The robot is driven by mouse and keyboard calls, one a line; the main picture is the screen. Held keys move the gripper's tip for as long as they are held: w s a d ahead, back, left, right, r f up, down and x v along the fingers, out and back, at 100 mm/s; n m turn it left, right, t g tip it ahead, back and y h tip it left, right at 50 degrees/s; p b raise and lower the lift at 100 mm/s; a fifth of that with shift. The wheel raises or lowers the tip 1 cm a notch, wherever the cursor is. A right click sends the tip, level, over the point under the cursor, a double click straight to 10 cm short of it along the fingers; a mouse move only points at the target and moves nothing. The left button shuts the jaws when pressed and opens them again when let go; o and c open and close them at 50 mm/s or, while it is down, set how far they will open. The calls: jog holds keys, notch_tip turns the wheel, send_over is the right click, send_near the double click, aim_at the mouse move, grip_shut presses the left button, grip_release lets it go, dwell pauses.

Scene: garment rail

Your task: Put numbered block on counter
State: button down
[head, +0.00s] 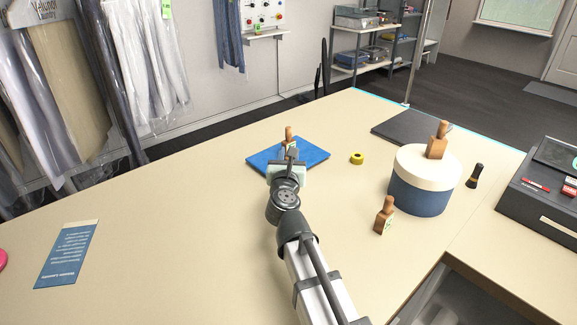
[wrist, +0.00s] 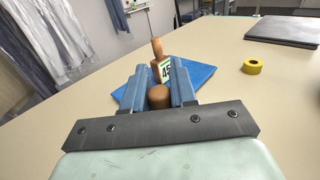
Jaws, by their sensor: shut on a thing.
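My gripper (wrist: 158,85) is shut on a wooden block (wrist: 158,97); only its round end shows between the fingers, and I cannot read a number on it. In the head view my gripper (head: 291,156) is over the near part of a blue mat (head: 262,160). Just beyond the fingers, a wooden block labelled 45 (wrist: 160,68) stands upright at the mat; it also shows in the head view (head: 288,134). Another wooden block (head: 384,215) with a pale label stands on the beige counter (head: 190,220). A further one (head: 437,140) stands on a round box.
The blue round box (head: 418,195) with a cream lid stands at the right. A yellow tape roll (head: 357,158), a dark mat (head: 408,128), a dark-handled stamp (head: 475,176) and a register (head: 545,195) are nearby. A blue card (head: 66,255) lies left. The counter's left middle is clear.

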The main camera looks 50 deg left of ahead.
notch_tip(320, 180, up, 18)
jog(key=f, duration=0.1)
jog(key=w+d+f+m+t+h, duration=0.1)
jog(key=w+d+m+t+h, duration=0.4)
jog(key=w+d, duration=0.65)
jog(key=w+d+m+h, duration=0.4)
jog(key=w+d+h, duration=0.4)
jog(key=d, duration=0.6)
jog(key=w+d+m+g+h, duration=0.2)
jog(key=d+m+h, duration=0.15)
jog(key=d, duration=0.65)
jog(key=w+d+r+m+g+h, duration=0.1)
jog(key=w+d+m+h, duration=0.3)
jog(key=d, duration=0.6)
jog(key=d+m+g+h, duration=0.2)
jog(key=d+h, duration=0.3)
jog(key=d, duration=0.5)
notch_tip(320, 180, down, 11)
jog(key=shift+s+a+r, duration=0.15)
jog(key=shift+r, duration=0.05)
jog(key=shift+f+n, duration=0.1)
jog(key=shift+n, duration=0.15)
